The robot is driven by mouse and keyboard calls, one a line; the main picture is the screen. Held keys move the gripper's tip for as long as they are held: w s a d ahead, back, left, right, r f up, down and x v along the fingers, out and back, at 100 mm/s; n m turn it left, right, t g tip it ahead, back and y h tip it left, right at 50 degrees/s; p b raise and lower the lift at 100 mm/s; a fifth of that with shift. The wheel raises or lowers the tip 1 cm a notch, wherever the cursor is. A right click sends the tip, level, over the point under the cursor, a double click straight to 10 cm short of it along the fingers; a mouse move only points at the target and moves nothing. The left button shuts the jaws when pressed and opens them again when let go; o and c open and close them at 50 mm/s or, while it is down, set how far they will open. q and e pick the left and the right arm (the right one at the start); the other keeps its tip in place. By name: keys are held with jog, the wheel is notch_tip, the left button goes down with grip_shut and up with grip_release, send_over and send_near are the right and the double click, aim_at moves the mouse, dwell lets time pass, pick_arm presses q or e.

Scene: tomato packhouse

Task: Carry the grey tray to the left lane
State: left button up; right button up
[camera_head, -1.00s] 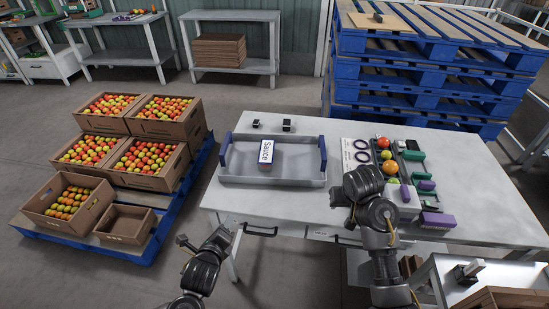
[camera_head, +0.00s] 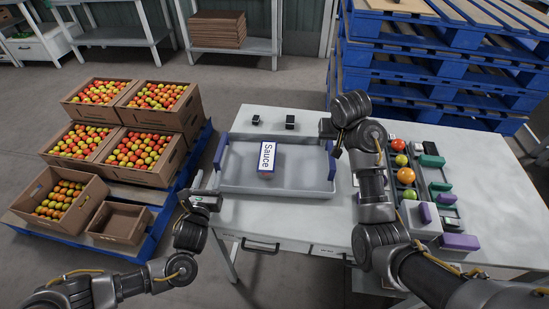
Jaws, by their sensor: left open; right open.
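The grey tray (camera_head: 295,184) lies on the white table and has a blue handle at each end. A white and blue box labelled "Sauce" (camera_head: 266,157) stands inside it, left of the middle. My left gripper (camera_head: 203,186) is open and empty, just left of the tray's left handle (camera_head: 220,152). My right gripper (camera_head: 333,144) is open above the tray's right handle (camera_head: 332,165). My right arm partly hides that end, and I cannot tell whether the fingers touch the handle. No marked left lane can be made out.
Two small black blocks (camera_head: 290,122) sit behind the tray on the white table (camera_head: 310,222). Right of my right arm are tomatoes (camera_head: 406,175) in a holder and green and purple items. Tomato crates on a blue pallet (camera_head: 150,243) stand left. Blue pallets (camera_head: 430,75) are stacked behind.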

aim_at(219, 152)
pick_arm(q)
jog(key=shift+s+d+r, duration=0.1)
jog(key=shift+d+r, duration=0.1)
jog(key=shift+d, duration=0.15)
pick_arm(e)
jog(key=shift+s+d+r, duration=0.15)
jog(key=shift+s+d, duration=0.2)
jog(key=shift+d, duration=0.05)
pick_arm(q)
jog(key=shift+w+d, duration=0.15)
jog(key=shift+w, duration=0.05)
pick_arm(e)
jog(key=shift+d, duration=0.15)
pick_arm(q)
jog(key=w, duration=0.7)
jog(key=w+d, duration=0.1)
jog(key=w, duration=0.2)
jog(key=shift+w+f, duration=0.1)
jog(key=shift+w, duration=0.15)
pick_arm(e)
jog(key=x, duration=1.1)
jog(key=shift+w, duration=0.1)
pick_arm(q)
jog(key=shift+c, duration=0.2)
pick_arm(e)
jog(key=shift+c, duration=0.2)
pick_arm(q)
grip_shut()
pick_arm(e)
grip_shut()
